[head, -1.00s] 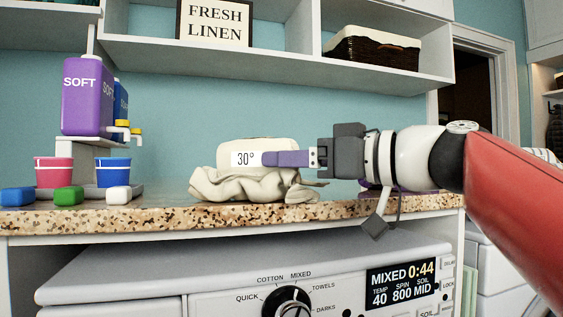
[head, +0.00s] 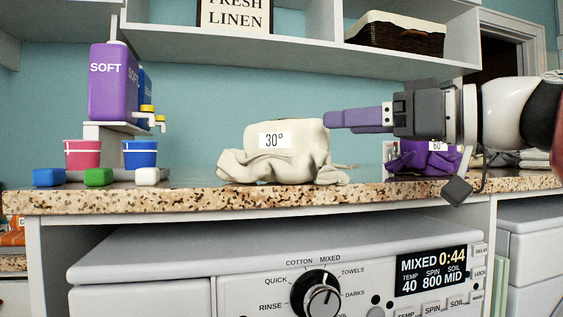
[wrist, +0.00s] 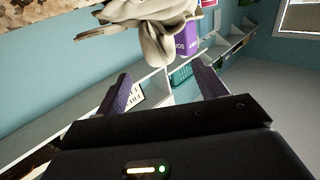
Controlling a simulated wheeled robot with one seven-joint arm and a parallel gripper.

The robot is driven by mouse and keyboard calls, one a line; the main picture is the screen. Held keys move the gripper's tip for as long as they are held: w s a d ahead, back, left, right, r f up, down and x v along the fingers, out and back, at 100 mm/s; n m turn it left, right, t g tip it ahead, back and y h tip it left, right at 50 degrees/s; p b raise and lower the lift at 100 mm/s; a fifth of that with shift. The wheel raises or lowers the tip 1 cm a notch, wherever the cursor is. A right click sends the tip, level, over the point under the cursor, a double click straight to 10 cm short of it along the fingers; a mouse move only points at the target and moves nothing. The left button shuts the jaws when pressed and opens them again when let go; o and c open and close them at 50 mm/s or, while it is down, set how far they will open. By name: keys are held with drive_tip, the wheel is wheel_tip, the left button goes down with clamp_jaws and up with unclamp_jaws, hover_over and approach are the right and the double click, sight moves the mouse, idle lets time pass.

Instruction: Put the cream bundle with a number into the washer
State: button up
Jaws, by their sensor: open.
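The cream bundle (head: 272,162) sits on the speckled counter in the head view, with a white label reading 30° on its front. In the wrist view the bundle (wrist: 155,35) shows at the top, beyond and to one side of the fingers. My gripper (head: 328,119) is just right of the bundle's upper part, with its purple fingers pointing left. It also shows in the wrist view (wrist: 165,88), open with nothing between the fingers. The washer (head: 250,262) stands under the counter with its dial and display showing; its door is out of frame.
A purple bundle (head: 425,160) labelled 60° lies behind and below my gripper. Left on the counter (head: 190,200) are a pink cup (head: 82,155), a blue cup (head: 140,155), a purple SOFT bottle (head: 112,85) and several small blocks. A shelf (head: 300,50) overhangs the counter.

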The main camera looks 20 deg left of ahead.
sight(308, 126)
drive_tip(key=p+x, duration=0.2)
drive_tip(key=x, duration=0.6)
drive_tip(key=shift+s, duration=0.1)
drive_tip(key=shift+d+f, duration=0.1)
clamp_jaws()
wheel_tip(308, 126, up, 8)
drive_tip(key=shift+r+p, duration=0.1)
drive_tip(key=shift+p, duration=0.95)
drive_tip(key=shift+r, duration=0.9)
